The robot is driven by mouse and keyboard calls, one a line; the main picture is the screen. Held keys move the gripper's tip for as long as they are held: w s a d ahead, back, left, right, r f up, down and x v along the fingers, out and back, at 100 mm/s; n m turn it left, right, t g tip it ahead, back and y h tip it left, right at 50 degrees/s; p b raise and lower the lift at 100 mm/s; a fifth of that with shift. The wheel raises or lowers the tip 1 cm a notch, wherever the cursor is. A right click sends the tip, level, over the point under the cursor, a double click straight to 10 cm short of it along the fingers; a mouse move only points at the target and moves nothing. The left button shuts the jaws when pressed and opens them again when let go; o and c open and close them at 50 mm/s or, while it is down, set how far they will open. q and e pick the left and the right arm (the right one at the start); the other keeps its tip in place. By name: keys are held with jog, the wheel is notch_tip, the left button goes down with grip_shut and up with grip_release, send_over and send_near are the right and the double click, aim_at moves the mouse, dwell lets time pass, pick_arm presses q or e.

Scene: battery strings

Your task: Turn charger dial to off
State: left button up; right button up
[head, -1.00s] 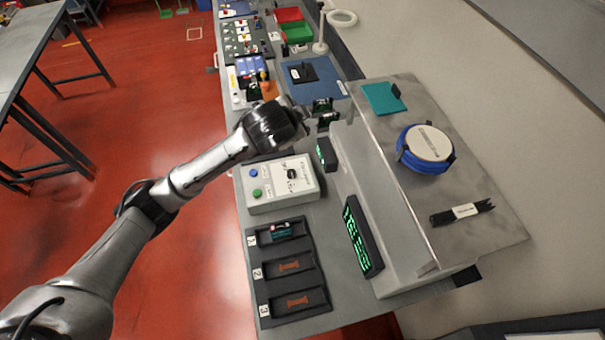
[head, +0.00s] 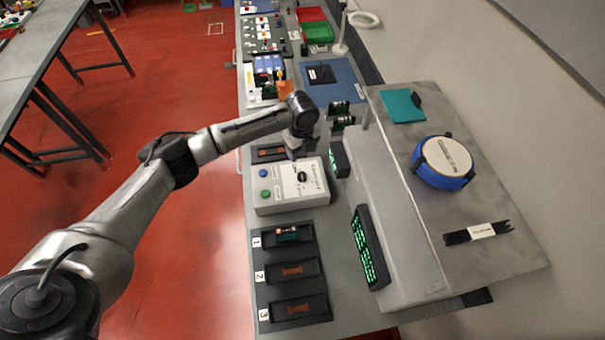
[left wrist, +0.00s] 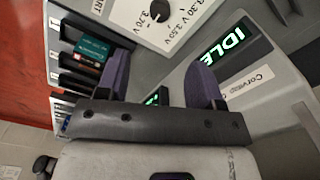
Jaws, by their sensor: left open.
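The charger (head: 262,202) is a pale box on the bench, with a blue and a green button on its left and a black dial (head: 302,177) on its top face. In the left wrist view the dial (left wrist: 159,10) shows at the top edge, beside printed voltages such as 3.70 V and 3.50 V. I cannot tell where its pointer is set. My left gripper (head: 300,152) hangs just behind and above the charger's far edge, pointing down. Its two fingers show apart and empty in the left wrist view (left wrist: 160,82), clear of the dial. My right gripper is not in view.
Numbered black bays (head: 290,272) lie in front of the charger, the first with a teal battery (head: 288,235). A raised grey housing (head: 395,235) with green displays stands to the right, one reading IDLE (left wrist: 226,40). Upright dark-green pieces (head: 340,115) stand behind the gripper.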

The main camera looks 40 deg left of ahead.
aim_at(302, 175)
pick_arm(q)
notch_tip(302, 175, down, 14)
jog(key=shift+r, duration=0.15)
dwell(0.4)
jog(key=shift+c, duration=0.4)
jog(key=c, duration=0.8)
jog(key=shift+c, duration=0.2)
